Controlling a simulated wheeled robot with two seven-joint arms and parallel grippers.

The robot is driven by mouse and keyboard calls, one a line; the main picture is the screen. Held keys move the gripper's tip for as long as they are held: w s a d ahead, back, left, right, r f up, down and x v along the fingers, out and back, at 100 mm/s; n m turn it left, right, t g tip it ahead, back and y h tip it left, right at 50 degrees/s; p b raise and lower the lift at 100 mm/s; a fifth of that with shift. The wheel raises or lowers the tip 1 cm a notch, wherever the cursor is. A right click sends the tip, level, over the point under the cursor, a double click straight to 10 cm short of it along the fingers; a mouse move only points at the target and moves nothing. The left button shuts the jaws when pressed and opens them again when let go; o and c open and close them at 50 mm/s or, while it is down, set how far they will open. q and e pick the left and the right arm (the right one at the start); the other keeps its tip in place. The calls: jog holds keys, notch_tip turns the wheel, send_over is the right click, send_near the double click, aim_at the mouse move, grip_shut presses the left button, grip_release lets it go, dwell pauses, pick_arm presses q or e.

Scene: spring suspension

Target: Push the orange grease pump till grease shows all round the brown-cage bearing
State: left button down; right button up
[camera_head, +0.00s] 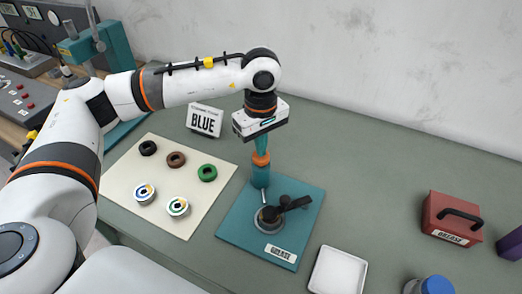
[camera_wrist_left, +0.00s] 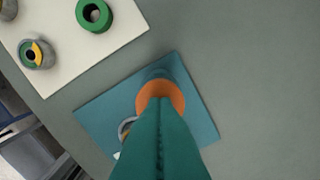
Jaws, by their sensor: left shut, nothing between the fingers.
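The orange grease pump (camera_head: 261,158) stands at the far left part of the teal plate (camera_head: 234,222). My left gripper (camera_head: 261,150) points straight down over it, shut and empty, with its teal fingertips at or just above the orange top; I cannot tell whether they touch. In the left wrist view the fingers (camera_wrist_left: 160,102) cover part of the orange top (camera_wrist_left: 172,90). Beside the pump is a grey round cup (camera_head: 268,224) with a dark clamp-like part (camera_head: 290,203) over it. A brown-cage bearing and any grease cannot be made out in the cup. My right gripper is not in view.
A cream mat (camera_head: 150,216) at left holds black, brown (camera_head: 176,159) and green (camera_head: 208,173) rings and two white-rimmed round parts. A "BLUE" sign (camera_head: 204,120) stands behind. A white tray (camera_head: 338,271), blue-lidded jar (camera_head: 437,286) and red box (camera_head: 452,219) are to the right.

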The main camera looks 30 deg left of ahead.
pick_arm(q)
notch_tip(320, 180, up, 7)
jog(key=p, duration=0.3)
dwell(0.6)
